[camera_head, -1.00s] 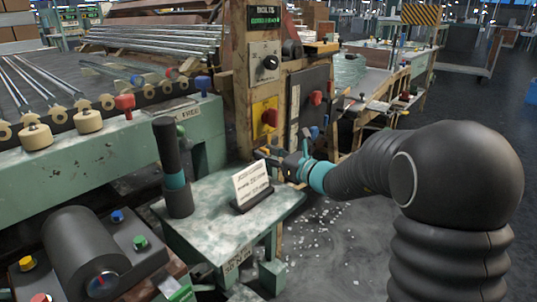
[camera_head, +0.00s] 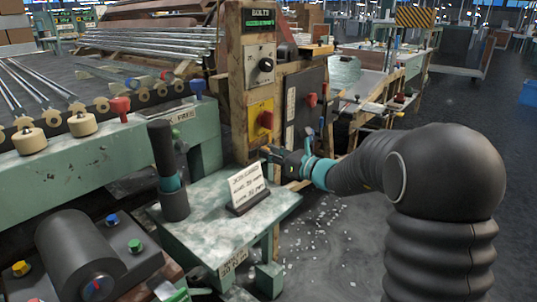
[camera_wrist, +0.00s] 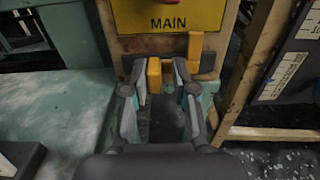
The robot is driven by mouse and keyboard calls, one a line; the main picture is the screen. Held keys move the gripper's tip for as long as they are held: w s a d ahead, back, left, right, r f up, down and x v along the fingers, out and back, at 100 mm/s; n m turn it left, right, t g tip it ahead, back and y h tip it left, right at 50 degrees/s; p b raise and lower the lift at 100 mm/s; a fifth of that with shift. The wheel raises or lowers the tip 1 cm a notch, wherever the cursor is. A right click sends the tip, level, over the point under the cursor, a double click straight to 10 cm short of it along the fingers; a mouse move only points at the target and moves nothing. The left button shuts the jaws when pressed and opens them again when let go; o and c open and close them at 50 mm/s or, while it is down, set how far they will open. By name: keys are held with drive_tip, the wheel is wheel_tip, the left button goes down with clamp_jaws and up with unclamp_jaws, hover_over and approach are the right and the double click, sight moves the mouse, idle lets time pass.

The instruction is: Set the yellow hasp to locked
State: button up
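In the wrist view, the yellow hasp shows as a yellow block (camera_wrist: 154,75) and a yellow upright piece (camera_wrist: 195,50) on a dark strip. They sit just below the yellow plate marked MAIN (camera_wrist: 168,14) on the wooden post. My gripper (camera_wrist: 162,84) is open, with one finger on each side of the yellow block. The block is close to the left finger; I cannot tell whether they touch. In the head view my gripper (camera_head: 272,155) is low at the post, below the red switch (camera_head: 266,119), and the hasp is not clearly visible there.
A green table (camera_head: 205,235) with a card sign (camera_head: 247,187) and a dark upright cylinder (camera_head: 167,170) stands left of my gripper. A dark panel (camera_head: 303,105) with a red handle is right of the post. Littered floor (camera_head: 325,230) is open below the arm.

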drive_tip(key=shift+o, duration=0.3)
drive_tip(key=v, duration=1.2)
drive_tip(key=shift+s, duration=0.1)
